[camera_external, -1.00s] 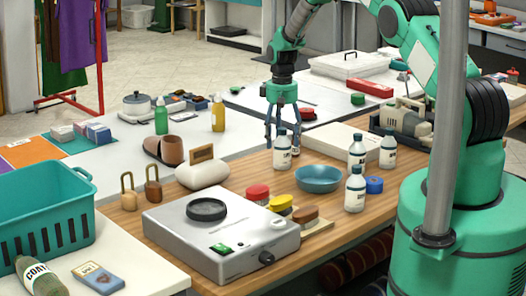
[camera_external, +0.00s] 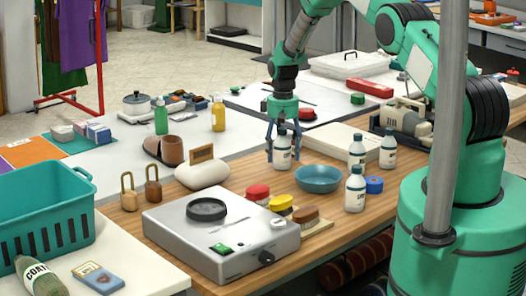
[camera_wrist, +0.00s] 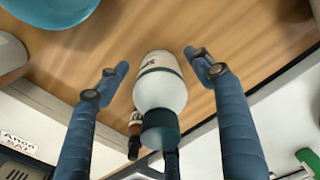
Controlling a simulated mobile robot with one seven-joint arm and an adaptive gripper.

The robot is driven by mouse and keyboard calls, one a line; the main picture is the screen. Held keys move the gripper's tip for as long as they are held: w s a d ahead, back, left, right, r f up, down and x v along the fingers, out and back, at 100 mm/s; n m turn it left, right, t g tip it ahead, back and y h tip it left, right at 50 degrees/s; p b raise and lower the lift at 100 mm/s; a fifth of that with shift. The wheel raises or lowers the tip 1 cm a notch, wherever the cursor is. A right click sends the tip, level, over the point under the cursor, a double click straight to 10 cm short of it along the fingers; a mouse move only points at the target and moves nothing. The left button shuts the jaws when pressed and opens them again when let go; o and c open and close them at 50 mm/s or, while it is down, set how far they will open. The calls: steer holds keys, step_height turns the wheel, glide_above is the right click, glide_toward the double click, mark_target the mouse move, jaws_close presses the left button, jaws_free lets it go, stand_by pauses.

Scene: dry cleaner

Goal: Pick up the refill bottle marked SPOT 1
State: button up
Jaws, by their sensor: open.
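A white bottle with a dark cap (camera_external: 282,151) stands upright on the wooden counter, and its lettering is too small to read. My gripper (camera_external: 283,156) is lowered over it, with the fingers on either side of it. In the wrist view, the bottle (camera_wrist: 160,88) sits between the open fingers of my gripper (camera_wrist: 157,66), with gaps visible on both sides. Three similar bottles stand to the right: one at the back (camera_external: 357,151), one farther right (camera_external: 388,152) and one nearer the front (camera_external: 355,192). I cannot tell which is marked SPOT 1.
A blue bowl (camera_external: 319,180) stands just right of the bottle at my gripper. A white rounded form (camera_external: 203,175) lies to its left. Several brushes, including a yellow one (camera_external: 280,204), and a grey machine (camera_external: 222,240) are in front. A blue roll (camera_external: 374,185) lies by the front bottle.

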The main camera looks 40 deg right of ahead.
steer(key=shift+f, duration=0.1)
stand_by(0.5)
steer(key=c, duration=1.4)
